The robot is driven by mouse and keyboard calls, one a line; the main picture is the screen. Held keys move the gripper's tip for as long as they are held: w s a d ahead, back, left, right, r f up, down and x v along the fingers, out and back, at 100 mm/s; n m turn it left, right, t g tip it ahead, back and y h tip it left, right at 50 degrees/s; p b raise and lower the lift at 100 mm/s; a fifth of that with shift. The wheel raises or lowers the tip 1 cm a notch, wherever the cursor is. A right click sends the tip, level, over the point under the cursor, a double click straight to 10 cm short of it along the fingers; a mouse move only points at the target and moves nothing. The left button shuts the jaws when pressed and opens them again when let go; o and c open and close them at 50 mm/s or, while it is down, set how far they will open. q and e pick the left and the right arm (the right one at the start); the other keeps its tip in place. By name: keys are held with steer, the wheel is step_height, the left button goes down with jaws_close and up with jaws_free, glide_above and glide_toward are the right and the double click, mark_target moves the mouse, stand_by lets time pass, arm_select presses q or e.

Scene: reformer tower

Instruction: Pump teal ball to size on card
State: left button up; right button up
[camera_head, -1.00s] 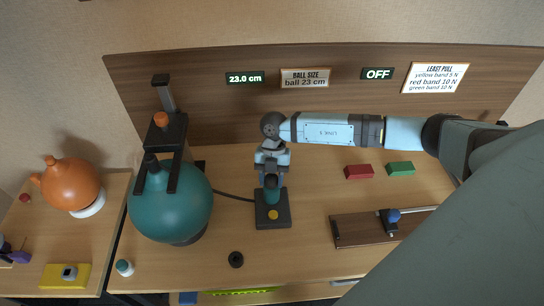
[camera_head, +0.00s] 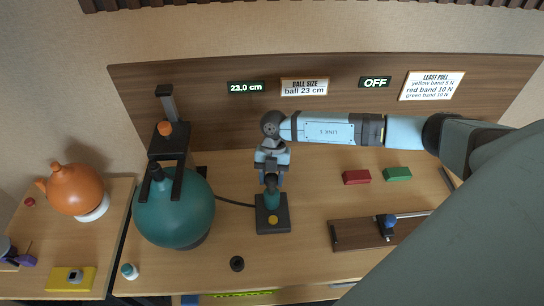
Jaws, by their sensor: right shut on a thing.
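The teal ball (camera_head: 175,215) stands at the left of the table under a black stand (camera_head: 167,140) with two prongs and an orange knob. The display (camera_head: 246,87) reads 23.0 cm. The card (camera_head: 305,87) reads "BALL SIZE ball 23 cm". The pump (camera_head: 272,215) has a black base with a yellow button, and a hose runs from it to the ball. My right gripper (camera_head: 271,178) points down, shut on the top of the pump; its fingers are partly hidden by the wrist. My left gripper is not in view.
Another display (camera_head: 375,82) reads OFF beside a "LEAST PULL" card (camera_head: 432,86). Red (camera_head: 356,177) and green (camera_head: 397,174) blocks and a brown slider board (camera_head: 362,234) lie at right. A black ring (camera_head: 237,263) lies in front.

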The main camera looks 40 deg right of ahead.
steer(key=shift+f, duration=0.1)
steer(key=shift+f+b, duration=0.5)
steer(key=shift+f, duration=0.3)
step_height(320, 180, up, 2)
steer(key=shift+r+p, duration=0.1)
steer(key=shift+p, duration=0.85)
steer(key=shift+f, duration=0.2)
steer(key=o, duration=1.5)
